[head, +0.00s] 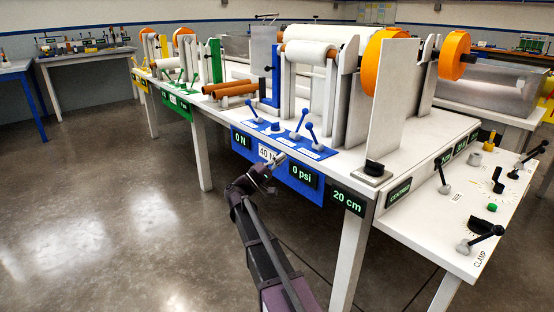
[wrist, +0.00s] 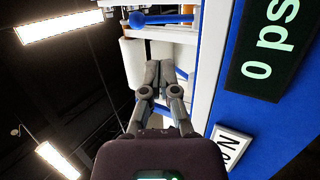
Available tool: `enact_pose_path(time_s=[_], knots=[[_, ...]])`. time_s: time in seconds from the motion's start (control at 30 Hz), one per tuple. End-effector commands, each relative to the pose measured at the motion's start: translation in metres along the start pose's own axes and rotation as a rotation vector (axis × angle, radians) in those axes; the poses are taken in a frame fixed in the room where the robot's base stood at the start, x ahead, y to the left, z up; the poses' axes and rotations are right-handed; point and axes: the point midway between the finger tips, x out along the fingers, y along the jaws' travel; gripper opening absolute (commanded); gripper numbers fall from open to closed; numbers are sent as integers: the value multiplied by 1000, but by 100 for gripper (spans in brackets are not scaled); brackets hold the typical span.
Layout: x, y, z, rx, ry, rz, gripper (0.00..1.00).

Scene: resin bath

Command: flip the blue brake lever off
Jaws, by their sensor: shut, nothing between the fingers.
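Several blue levers with ball ends stand on the blue panel (head: 318,153) at the table's front edge: a left one (head: 251,106), a middle one (head: 301,119) and a right one (head: 311,134). Their small labels cannot be read, so I cannot tell which is the brake lever. My gripper (head: 279,158) is shut and empty, in front of the panel beside the "0 psi" display (head: 305,176). In the sideways wrist view, the shut fingers (wrist: 159,68) point towards the panel top. A blue lever (wrist: 160,19) shows above them, and another is partly hidden behind them.
White upright plates, rollers (head: 306,54) and orange wheels (head: 385,48) stand behind the levers. A side shelf (head: 440,235) at right carries black-handled levers (head: 483,236). The floor (head: 130,220) left of my arm is clear.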

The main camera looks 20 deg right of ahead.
Motion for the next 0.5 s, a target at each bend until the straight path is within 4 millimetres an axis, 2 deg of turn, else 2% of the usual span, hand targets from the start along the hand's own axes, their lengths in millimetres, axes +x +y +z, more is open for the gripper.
enact_pose_path(time_s=[0.03,0.5], knots=[[10,3,0,-1,-2,0,0],[81,3,0,-1,-3,0,0]])
